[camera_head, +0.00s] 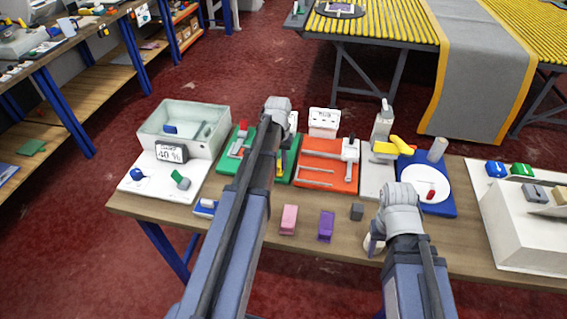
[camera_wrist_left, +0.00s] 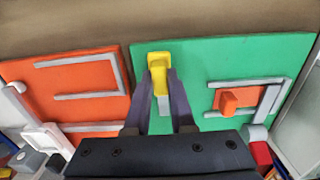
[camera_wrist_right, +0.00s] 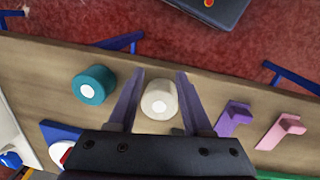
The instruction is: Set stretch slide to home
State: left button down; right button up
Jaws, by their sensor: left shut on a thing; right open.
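A green board (camera_head: 228,163) lies on the workbench, partly hidden by my left arm in the head view. In the left wrist view the green board (camera_wrist_left: 215,60) carries a yellow handle (camera_wrist_left: 158,60), a red-orange block (camera_wrist_left: 235,101) and grey rails. My left gripper (camera_wrist_left: 160,78) is shut on the yellow handle at the board's edge. I cannot tell which part is the stretch slide. An orange board (camera_head: 318,178) with grey rails and a white slider lies beside it. My right gripper (camera_wrist_right: 158,85) is open, its fingers either side of a cream roll (camera_wrist_right: 158,102), apparently not gripping it.
A pink block (camera_head: 289,219), a purple block (camera_head: 325,226) and a dark grey block (camera_head: 357,212) stand near the front edge. A teal roll (camera_wrist_right: 94,85) is near the cream one. A glass tank (camera_head: 150,127) is at left, a white box (camera_head: 525,235) at right.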

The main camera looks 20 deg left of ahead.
pick_arm(q)
jog(key=a, duration=0.2)
jog(key=s+a, duration=0.1)
jog(key=a, duration=0.1)
jog(key=shift+a, duration=0.45)
jog(key=c, duration=0.8)
grip_release()
jog(key=shift+s+a, duration=0.1)
jog(key=shift+o, duration=0.2)
